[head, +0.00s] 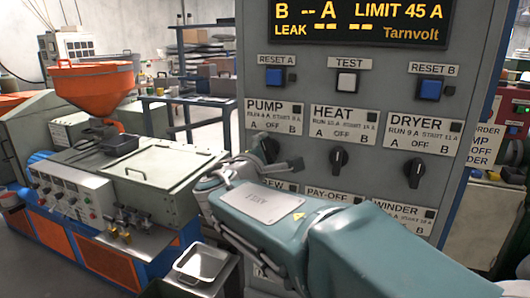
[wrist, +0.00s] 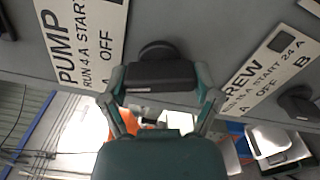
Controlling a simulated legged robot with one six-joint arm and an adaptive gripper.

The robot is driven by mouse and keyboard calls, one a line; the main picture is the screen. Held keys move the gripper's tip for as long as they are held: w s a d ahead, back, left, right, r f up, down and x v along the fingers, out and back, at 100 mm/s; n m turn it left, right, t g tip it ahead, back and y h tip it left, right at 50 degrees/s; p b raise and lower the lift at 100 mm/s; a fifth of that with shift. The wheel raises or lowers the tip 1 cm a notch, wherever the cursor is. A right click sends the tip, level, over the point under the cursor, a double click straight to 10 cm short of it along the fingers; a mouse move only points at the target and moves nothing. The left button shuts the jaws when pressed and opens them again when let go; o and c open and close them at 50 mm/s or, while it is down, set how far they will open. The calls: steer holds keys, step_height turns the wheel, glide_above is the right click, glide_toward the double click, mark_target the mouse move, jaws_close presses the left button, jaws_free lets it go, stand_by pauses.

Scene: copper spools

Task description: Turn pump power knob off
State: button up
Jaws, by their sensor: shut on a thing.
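The black pump power knob (head: 270,149) sits under the white PUMP label (head: 274,117) on the grey panel, partly hidden by my gripper (head: 278,165). In the wrist view the knob (wrist: 160,74) lies between the two teal fingers of my gripper (wrist: 160,82), which is shut on it.
The heat knob (head: 338,158) and dryer knob (head: 416,168) stand upright to the right. RESET A (head: 274,77), TEST (head: 347,83) and RESET B (head: 430,89) buttons sit above. A machine with an orange hopper (head: 93,87) stands at left.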

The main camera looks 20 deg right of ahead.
steer(key=shift+d+m, duration=0.15)
steer(key=shift+m, duration=1.75)
steer(key=shift+f, duration=0.1)
steer(key=o, duration=1)
steer(key=shift+d, duration=0.1)
steer(key=shift+c, duration=0.2)
steer(key=shift+d, duration=0.15)
